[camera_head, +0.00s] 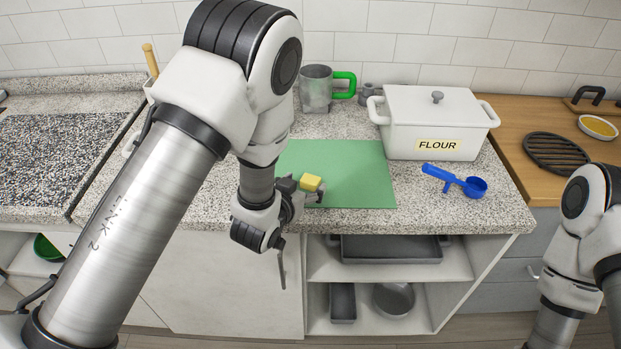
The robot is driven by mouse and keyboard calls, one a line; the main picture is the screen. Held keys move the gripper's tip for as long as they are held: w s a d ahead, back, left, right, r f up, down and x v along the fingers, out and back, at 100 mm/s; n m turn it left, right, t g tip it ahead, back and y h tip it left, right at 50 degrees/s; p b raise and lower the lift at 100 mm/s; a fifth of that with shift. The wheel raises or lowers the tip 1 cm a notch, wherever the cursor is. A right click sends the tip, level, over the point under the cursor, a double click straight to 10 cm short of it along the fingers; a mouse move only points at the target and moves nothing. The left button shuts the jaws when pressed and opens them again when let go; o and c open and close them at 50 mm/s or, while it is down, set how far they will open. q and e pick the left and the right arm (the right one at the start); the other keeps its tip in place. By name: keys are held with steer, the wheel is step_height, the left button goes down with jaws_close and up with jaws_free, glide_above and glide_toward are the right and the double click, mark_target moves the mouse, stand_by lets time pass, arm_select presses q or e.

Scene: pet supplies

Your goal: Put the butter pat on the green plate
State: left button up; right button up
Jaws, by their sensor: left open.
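The butter pat (311,182) is a small yellow block at the front left of a flat green rectangular mat or board (360,178) on the counter. My left gripper (302,192) is open at the front edge of the mat, right beside the butter pat. Whether its fingers touch the butter cannot be told. A round green dish (47,247), possibly the green plate, shows partly in the open cabinet at the lower left. Its upper face is mostly hidden. My right arm shows at the right edge, but its gripper is out of view.
A white flour box (430,115) and a grey mug with a green handle (317,90) stand behind the mat. A blue measuring scoop (455,180) lies to its right. A black trivet (556,152) lies on the wooden counter. A speckled board (55,160) is at the left.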

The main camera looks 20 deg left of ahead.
mark_target(309, 181)
arm_select(q)
steer(key=x, duration=0.3)
steer(key=shift+w+f, duration=0.25)
steer(key=shift+f, duration=0.1)
steer(key=shift+s+r, duration=0.15)
steer(key=shift+s, duration=0.05)
steer(key=shift+c, duration=1.1)
steer(key=c, duration=0.8)
